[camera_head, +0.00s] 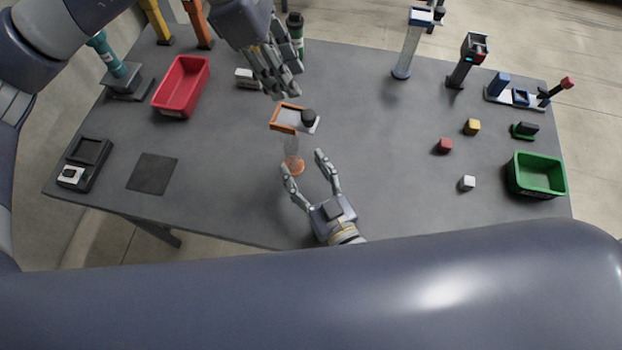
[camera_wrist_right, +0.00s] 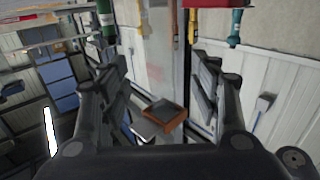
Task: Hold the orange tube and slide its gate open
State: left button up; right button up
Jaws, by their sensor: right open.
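The clear tube (camera_head: 291,146) stands upright on the table with an orange foot (camera_head: 293,166) and an orange-framed top (camera_head: 286,119). A pale gate plate (camera_head: 314,125) with a black knob (camera_head: 308,116) sticks out to the right of that top. My right gripper (camera_head: 303,162) is open, its fingers pointing at the tube from the near side. In the right wrist view the clear tube (camera_wrist_right: 158,45) and its orange-framed top (camera_wrist_right: 164,114) show between the spread fingers. My left gripper (camera_head: 283,90) hangs above and beyond the tube's top, apart from it; its finger opening is unclear.
A red bin (camera_head: 181,87) and a dark mat (camera_head: 152,174) lie left. Red (camera_head: 444,146), yellow (camera_head: 472,127) and white (camera_head: 467,183) cubes and a green bin (camera_head: 538,175) are at right. Blue (camera_head: 411,42) and dark (camera_head: 467,60) posts stand behind. Table right of the tube is clear.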

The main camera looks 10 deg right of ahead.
aim_at(309, 114)
jog(key=x, duration=0.7)
jog(key=shift+w+a, duration=0.1)
jog(key=shift+w, duration=0.1)
jog(key=shift+c, duration=0.2)
pick_arm(q)
jog(key=shift+o, duration=0.3)
pick_arm(e)
grip_shut()
pick_arm(q)
jog(key=shift+o, duration=1)
jog(key=d+r+m+y, duration=0.3)
jog(key=d+m+y, duration=0.1)
jog(key=m, duration=0.8)
jog(key=shift+t, duration=0.3)
jog(key=f, duration=1.2)
jog(key=shift+s, duration=0.35)
